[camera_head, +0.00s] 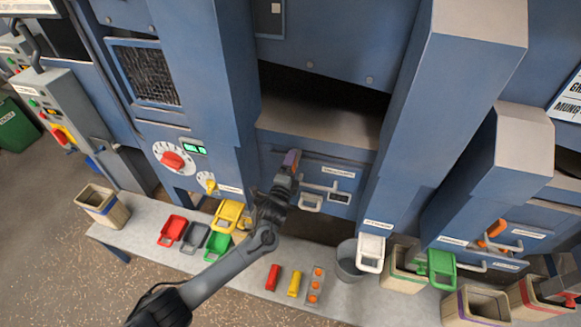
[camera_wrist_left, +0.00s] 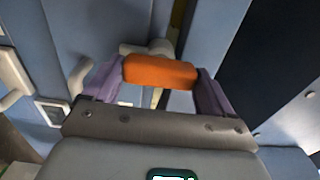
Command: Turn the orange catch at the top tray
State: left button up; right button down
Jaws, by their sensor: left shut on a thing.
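The orange catch (camera_wrist_left: 160,71) shows as a rounded orange bar in the left wrist view, in front of a pale mount on the blue machine. My left gripper (camera_head: 291,160) reaches up to the blue front panel of the middle machine. In the left wrist view, its two purple fingers (camera_wrist_left: 158,84) stand at either end of the catch, shut on it. In the head view the fingers mostly hide the catch. A tray front with a pale handle (camera_head: 311,203) and a white label lies just right of the gripper. My right gripper is not in view.
A grey bench (camera_head: 225,285) runs below, with red (camera_head: 172,230), grey and green scoops at left. A red and a yellow block and an orange-dotted plate (camera_head: 315,285) lie mid-bench. Bins and a grey bucket (camera_head: 349,262) stand at right. A tall blue column (camera_head: 440,110) rises right of the gripper.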

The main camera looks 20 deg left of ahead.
pick_arm(q)
jog(key=shift+f, duration=0.15)
jog(key=o, duration=0.8)
jog(key=shift+o, duration=0.2)
jog(key=shift+w, duration=0.15)
jog(key=s+p, duration=0.1)
jog(key=s, duration=0.9)
jog(key=shift+s+d, duration=0.35)
jog(key=shift+s, duration=0.05)
